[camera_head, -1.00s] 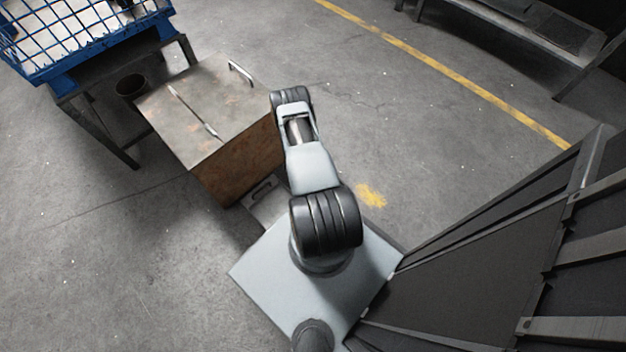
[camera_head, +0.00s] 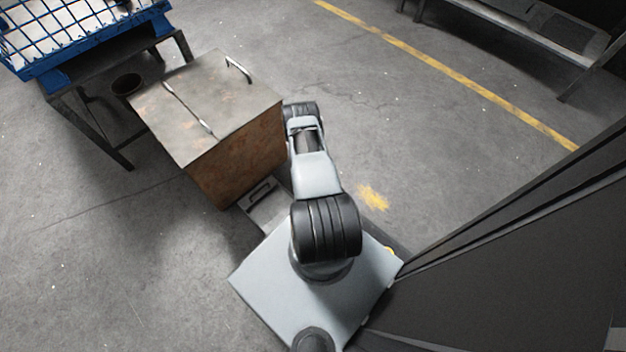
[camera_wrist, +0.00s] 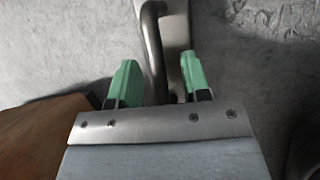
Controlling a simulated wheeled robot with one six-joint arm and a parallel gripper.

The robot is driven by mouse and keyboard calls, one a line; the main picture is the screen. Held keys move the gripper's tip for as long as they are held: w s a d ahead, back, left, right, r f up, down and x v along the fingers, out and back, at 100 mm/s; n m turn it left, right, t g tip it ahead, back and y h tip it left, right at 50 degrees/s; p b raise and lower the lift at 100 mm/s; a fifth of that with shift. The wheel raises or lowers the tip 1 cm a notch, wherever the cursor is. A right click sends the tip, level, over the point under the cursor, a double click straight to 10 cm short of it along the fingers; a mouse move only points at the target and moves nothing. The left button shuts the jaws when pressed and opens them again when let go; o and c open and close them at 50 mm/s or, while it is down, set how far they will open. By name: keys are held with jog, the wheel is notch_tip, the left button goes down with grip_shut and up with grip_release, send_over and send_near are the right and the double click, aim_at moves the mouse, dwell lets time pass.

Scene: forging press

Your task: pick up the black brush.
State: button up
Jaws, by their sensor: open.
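I cannot make out a black brush in either view. My gripper (camera_wrist: 160,82) is open in the wrist view, with its two green fingertips apart. A dark curved bar (camera_wrist: 153,45) and a pale strip (camera_wrist: 178,35) appear beyond and between the fingertips. I cannot tell what they belong to or whether they touch the fingers. In the head view my arm hides the gripper.
A box with rusty sides (camera_head: 237,150) stands left of my arm, with a thin rod-like line and a metal handle (camera_head: 238,69) on top. A blue wire basket (camera_head: 85,50) stands on a dark table (camera_head: 105,138). A dark structure (camera_head: 510,260) is close on the right.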

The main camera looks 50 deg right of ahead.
grip_shut()
dwell(0.3)
jog(key=shift+r, duration=0.15)
